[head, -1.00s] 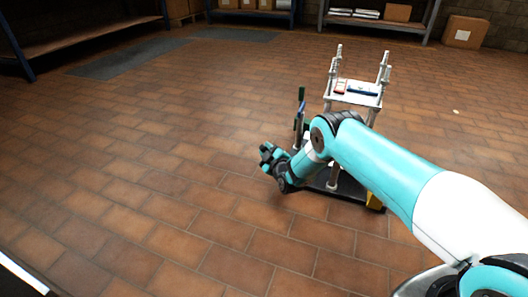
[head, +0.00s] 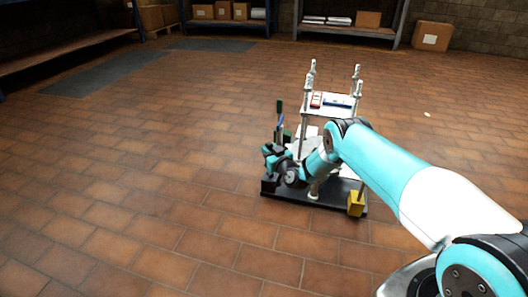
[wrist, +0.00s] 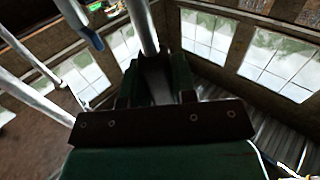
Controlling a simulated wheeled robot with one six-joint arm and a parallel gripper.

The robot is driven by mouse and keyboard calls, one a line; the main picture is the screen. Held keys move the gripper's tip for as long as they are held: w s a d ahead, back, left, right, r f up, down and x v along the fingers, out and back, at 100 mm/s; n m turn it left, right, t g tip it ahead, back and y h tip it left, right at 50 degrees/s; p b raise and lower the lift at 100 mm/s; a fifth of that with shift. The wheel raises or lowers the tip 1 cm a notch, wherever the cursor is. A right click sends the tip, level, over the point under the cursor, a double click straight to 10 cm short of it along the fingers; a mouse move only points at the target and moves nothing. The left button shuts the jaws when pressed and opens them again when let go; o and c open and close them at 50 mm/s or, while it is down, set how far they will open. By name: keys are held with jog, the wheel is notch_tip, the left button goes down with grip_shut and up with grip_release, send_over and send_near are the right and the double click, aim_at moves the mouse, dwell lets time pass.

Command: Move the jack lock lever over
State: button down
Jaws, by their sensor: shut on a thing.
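My gripper (head: 272,158) is low at the left side of a white-framed stand on a dark base (head: 325,198). In the wrist view, my gripper (wrist: 156,85) has its two fingers closed around a dark part with a grey rod rising from it. I take this part to be the jack lock lever (wrist: 145,25), but the fingers hide much of it. In the head view my gripper and wrist cover the held part. A dark green upright handle (head: 279,107) and a blue piece (head: 282,120) stand just above my gripper.
A yellow block (head: 356,204) sits at the base's right corner. Tiled floor to the left is clear. Shelves with boxes (head: 340,18) stand at the back.

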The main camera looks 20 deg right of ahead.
jog(key=shift+d+m, duration=0.35)
jog(key=shift+m, duration=0.05)
jog(key=shift+d, duration=0.1)
jog(key=c, duration=0.9)
grip_release()
jog(key=shift+w, duration=0.1)
jog(key=s+d+p, duration=0.1)
jog(key=s+p, duration=0.9)
jog(key=s, duration=0.1)
jog(key=s+d+p, duration=0.1)
jog(key=s+p, duration=0.4)
jog(key=s, duration=0.1)
jog(key=shift+s+d, duration=0.15)
jog(key=shift+d, duration=0.2)
